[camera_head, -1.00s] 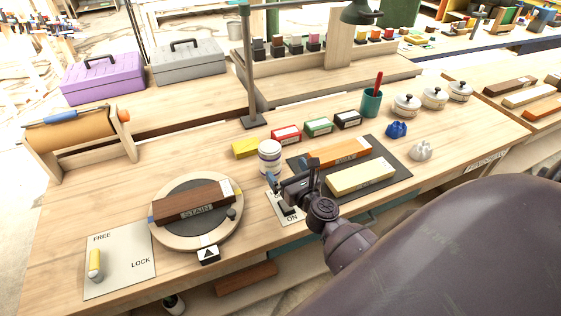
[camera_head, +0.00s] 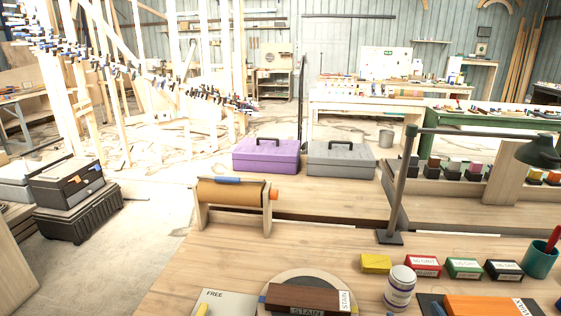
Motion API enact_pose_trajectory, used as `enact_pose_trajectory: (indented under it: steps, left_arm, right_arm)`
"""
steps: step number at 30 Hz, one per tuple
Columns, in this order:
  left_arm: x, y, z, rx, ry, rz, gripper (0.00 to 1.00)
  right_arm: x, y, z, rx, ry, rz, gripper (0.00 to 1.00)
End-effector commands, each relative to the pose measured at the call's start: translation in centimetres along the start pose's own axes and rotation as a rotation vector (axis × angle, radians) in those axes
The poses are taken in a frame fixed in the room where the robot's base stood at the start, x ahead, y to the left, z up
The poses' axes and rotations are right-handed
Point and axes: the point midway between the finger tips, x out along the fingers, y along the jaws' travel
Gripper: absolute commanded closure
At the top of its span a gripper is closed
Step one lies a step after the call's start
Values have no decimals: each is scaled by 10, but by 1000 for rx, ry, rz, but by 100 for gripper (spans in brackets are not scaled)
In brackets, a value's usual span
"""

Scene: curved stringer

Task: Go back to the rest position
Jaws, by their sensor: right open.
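My left gripper is not in view. The brown STAIN block (camera_head: 309,298) lies on the round turntable (camera_head: 284,279) at the bottom, partly cut off.
The workbench (camera_head: 215,250) carries a paper roll (camera_head: 229,195), a lamp stand (camera_head: 401,185), small grit boxes (camera_head: 464,268) and a green cup (camera_head: 541,259). Purple (camera_head: 266,157) and grey (camera_head: 341,160) toolboxes stand behind. Black cases (camera_head: 72,205) stand left, with open floor between.

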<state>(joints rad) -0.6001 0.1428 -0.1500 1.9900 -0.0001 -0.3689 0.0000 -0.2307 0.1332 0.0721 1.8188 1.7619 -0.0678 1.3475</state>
Motion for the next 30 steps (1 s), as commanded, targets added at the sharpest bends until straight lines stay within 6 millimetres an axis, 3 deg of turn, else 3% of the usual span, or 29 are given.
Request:
enact_pose_trajectory:
  steps: [6, 12, 15, 20, 24, 30]
  left_arm:
    - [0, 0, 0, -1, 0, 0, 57]
    - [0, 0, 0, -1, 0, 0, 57]
    - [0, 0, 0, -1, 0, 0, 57]
    - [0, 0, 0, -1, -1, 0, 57]
    - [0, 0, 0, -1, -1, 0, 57]
    - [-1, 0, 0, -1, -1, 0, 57]
  right_arm:
    - [-32, 58, 28, -575, -98, 294, 1]
    - [-74, 102, 30, -1135, -179, 578, 1]
    - [-98, 115, 24, -1402, -209, 724, 1]
    - [-138, 120, 12, -1796, -240, 976, 1]
    - [-171, 110, 3, -2077, -240, 1207, 1]
    - [-202, 92, -1, -2289, -219, 1446, 1]
